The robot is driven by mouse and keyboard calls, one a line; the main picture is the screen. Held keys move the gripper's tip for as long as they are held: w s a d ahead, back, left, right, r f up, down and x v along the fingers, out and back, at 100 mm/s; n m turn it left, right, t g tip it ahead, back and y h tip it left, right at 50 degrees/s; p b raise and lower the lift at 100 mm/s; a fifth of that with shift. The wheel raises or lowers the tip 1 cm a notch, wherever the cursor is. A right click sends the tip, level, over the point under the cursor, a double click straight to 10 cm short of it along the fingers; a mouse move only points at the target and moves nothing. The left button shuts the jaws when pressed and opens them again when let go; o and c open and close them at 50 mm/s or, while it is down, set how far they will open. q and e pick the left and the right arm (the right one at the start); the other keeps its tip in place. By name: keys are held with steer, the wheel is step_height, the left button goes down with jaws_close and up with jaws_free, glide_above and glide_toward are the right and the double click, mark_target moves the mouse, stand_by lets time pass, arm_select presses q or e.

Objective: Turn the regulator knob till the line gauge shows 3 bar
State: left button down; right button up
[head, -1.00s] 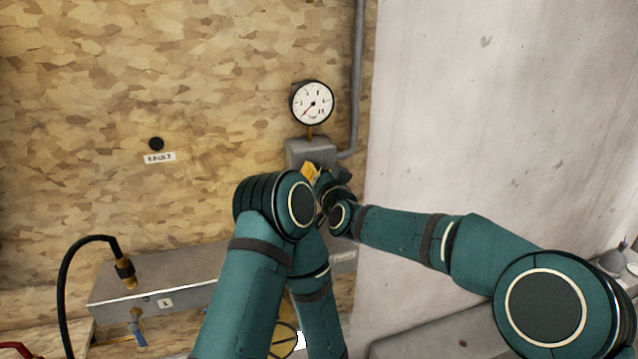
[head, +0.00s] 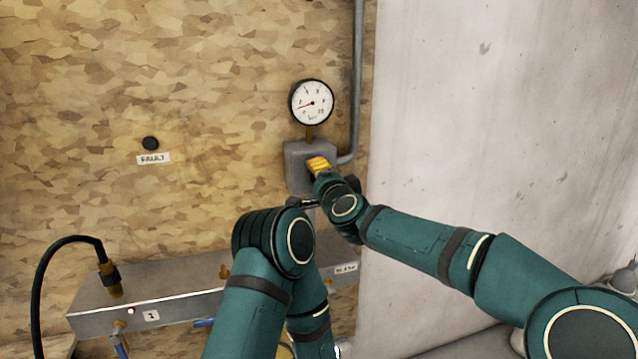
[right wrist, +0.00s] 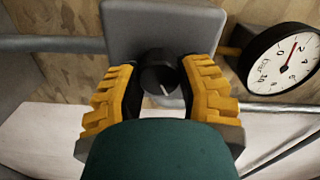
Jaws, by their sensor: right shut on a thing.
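The regulator is a grey box (head: 296,165) on the chipboard wall. Its black knob (right wrist: 158,74) carries a white mark pointing down and slightly right in the right wrist view. My right gripper (head: 318,166) has its yellow fingers closed on both sides of the knob; it also shows in the right wrist view (right wrist: 158,88). The round line gauge (head: 312,102) stands above the box, and it also shows in the right wrist view (right wrist: 284,60). Its red needle is at the low end, around 1 to 2; I cannot read it exactly. My left gripper is hidden.
A grey manifold (head: 135,305) with a label 1 and a black hose (head: 45,275) runs along the wall below. A black FAULT lamp (head: 151,143) is at the left. A grey pipe (head: 357,85) passes right of the gauge. My left arm stands below the regulator.

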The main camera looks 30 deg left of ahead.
steer(key=shift+r+m, duration=0.2)
steer(key=shift+m, duration=0.5)
steer(key=o, duration=1.2)
steer(key=shift+w+f, duration=0.1)
steer(key=v, duration=0.7)
steer(key=shift+s+d, duration=0.2)
steer(key=shift+s, duration=0.05)
